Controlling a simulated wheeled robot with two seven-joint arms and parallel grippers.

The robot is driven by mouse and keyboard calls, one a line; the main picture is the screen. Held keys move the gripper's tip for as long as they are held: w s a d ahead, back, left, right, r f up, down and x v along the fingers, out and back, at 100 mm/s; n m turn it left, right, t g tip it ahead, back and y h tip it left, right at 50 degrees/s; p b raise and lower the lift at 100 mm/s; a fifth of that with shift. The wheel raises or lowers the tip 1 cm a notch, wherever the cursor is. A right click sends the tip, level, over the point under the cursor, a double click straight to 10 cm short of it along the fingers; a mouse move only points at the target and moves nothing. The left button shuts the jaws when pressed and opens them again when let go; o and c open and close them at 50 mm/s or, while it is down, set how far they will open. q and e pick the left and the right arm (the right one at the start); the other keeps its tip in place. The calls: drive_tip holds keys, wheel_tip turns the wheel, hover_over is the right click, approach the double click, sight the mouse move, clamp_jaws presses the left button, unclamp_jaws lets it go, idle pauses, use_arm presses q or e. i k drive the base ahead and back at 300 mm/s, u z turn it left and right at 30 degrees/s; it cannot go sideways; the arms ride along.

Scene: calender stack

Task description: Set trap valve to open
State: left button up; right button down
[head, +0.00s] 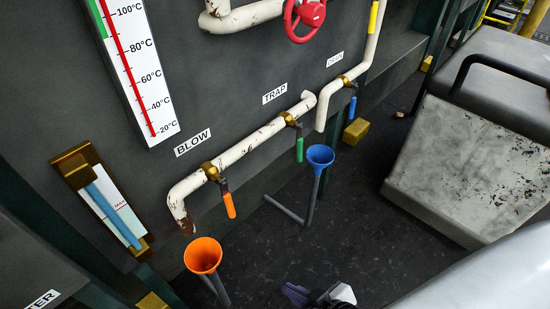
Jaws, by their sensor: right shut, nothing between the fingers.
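The trap valve has a green handle (300,150) that hangs straight down from a brass body (289,118) on a worn white pipe. The label TRAP (274,93) is on the dark wall above it. My right gripper (294,292) is at the bottom edge of the head view, low and well below the green handle, not touching it. It is shut and empty. My left gripper is not in view.
The orange blow handle (229,205) and blue drain handle (352,107) flank the trap valve. An orange funnel (203,255) and a blue funnel (320,156) stand below the pipes. A worn grey machine (470,165) fills the right side. Dark floor (345,220) lies between.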

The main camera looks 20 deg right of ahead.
sight(300, 128)
drive_tip(key=k, duration=0.5)
drive_tip(key=u, duration=3.55)
drive_tip(key=k, duration=2.45)
drive_tip(key=z, duration=1.2)
